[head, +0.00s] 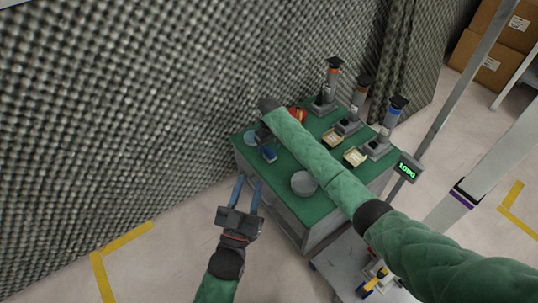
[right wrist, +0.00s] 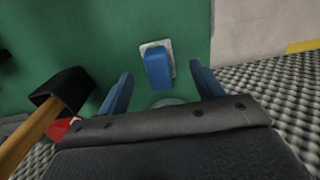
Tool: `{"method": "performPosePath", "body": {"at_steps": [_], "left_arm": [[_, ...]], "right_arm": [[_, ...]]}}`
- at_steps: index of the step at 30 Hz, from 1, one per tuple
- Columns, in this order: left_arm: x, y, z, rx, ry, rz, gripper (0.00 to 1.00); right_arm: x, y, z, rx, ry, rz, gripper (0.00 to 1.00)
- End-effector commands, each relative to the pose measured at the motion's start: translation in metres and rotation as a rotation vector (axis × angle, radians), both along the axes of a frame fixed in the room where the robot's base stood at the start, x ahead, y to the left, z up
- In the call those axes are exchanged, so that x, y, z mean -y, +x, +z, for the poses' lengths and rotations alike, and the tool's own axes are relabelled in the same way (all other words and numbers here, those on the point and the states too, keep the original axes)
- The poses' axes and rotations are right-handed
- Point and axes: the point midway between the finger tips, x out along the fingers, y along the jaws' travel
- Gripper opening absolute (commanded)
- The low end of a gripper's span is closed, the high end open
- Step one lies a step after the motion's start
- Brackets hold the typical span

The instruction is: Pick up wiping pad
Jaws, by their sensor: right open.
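The wiping pad is a blue block on a pale, flat base. It lies on the green tabletop near the table's left corner in the head view (head: 269,155). In the right wrist view the pad (right wrist: 158,68) lies ahead, between the lines of my right gripper's blue fingers (right wrist: 161,82). That gripper is open and empty, with the pad apart from both fingers. In the head view my right gripper (head: 262,138) is small and partly hidden by its own arm. My left gripper (head: 247,186) is open and empty in front of the table's left side.
The green table (head: 318,218) also holds a grey round dish (head: 304,183), two small yellowish trays (head: 355,157), and three upright devices at the back. A wooden-handled tool with a black head (right wrist: 62,92) lies left of my right gripper. A foam wall (head: 150,100) stands close behind.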

Motion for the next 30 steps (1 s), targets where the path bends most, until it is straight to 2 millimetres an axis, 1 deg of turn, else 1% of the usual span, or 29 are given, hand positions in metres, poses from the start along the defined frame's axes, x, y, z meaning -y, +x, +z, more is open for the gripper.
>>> {"method": "performPosePath", "body": {"at_steps": [3,15,21,28,29,30], "left_arm": [[-0.002,-0.004,0.021,0.068,-0.018,0.004,0.36],[-0.011,-0.026,0.083,0.285,-0.071,0.016,0.36],[-0.014,-0.033,0.097,0.337,-0.083,0.019,0.36],[-0.014,-0.033,0.098,0.341,-0.084,0.018,0.36],[-0.014,-0.033,0.098,0.341,-0.084,0.018,0.36],[-0.014,-0.033,0.098,0.341,-0.084,0.018,0.36]], "right_arm": [[0.0,0.003,-0.007,0.0,0.0,0.0,0.66],[-0.001,0.005,-0.031,0.0,0.0,0.0,0.66],[-0.001,0.005,-0.037,0.0,0.0,0.0,0.66],[-0.001,0.005,-0.037,0.0,0.0,0.0,0.66],[-0.001,0.005,-0.037,0.0,0.0,0.0,0.64],[-0.001,0.005,-0.037,0.0,0.0,0.0,0.57]]}}
